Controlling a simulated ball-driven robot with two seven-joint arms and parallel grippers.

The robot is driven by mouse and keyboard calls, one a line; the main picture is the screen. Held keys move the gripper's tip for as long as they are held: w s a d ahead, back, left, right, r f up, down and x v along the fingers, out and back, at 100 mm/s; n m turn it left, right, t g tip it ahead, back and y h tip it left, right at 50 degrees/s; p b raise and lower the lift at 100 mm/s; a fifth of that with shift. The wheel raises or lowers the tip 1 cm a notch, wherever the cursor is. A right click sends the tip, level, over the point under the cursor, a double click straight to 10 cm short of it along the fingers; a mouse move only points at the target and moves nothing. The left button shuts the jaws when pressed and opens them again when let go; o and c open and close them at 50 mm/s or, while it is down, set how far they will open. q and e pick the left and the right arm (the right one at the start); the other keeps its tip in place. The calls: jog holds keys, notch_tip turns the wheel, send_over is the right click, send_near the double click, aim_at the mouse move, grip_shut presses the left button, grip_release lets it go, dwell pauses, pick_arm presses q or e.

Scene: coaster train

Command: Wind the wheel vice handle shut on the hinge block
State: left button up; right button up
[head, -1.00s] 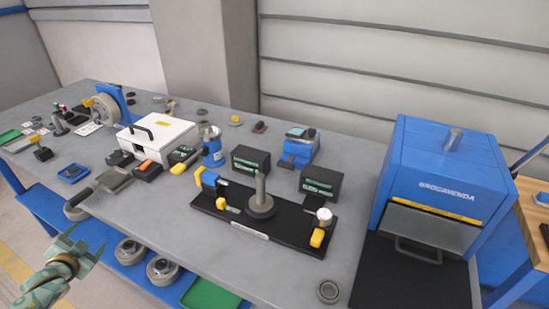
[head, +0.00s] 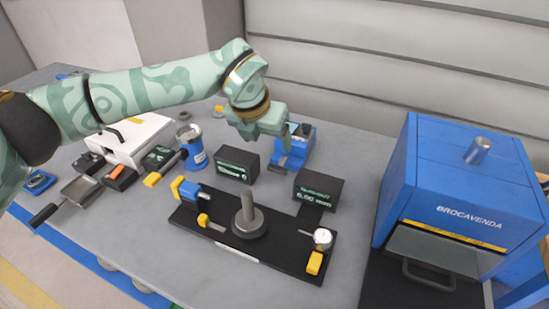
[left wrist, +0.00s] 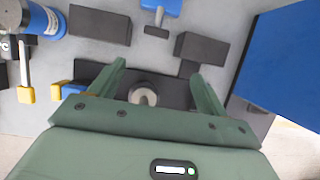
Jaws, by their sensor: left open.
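My left gripper (head: 268,124) is open and empty, held above the bench in front of the blue device (head: 299,150) at the back. Its spread fingers (left wrist: 158,72) show in the left wrist view, with a grey upright post (left wrist: 143,94) seen between them. The post (head: 247,208) stands on a long black plate (head: 225,238). A small blue clamp-like part with a yellow end (head: 189,190) sits on the plate's left end. I cannot tell for sure which part is the wheel vice handle or the hinge block. My right gripper is not in view.
Two black display boxes (head: 237,163) (head: 318,187) stand behind the plate. A dial gauge (head: 322,238) is on its right end. A large blue oven (head: 455,190) blocks the right. A blue cylinder (head: 198,159) and a white box (head: 130,143) stand left.

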aim_at(277, 170)
pick_arm(q)
jog(key=b+x, duration=0.1)
jog(key=x, duration=0.4)
jog(key=b+x, duration=0.1)
jog(key=x, duration=0.4)
jog(key=b+x, duration=0.1)
jog(key=x, duration=0.5)
jog(key=shift+w+a+b, duration=0.3)
jog(key=shift+w+b, duration=0.1)
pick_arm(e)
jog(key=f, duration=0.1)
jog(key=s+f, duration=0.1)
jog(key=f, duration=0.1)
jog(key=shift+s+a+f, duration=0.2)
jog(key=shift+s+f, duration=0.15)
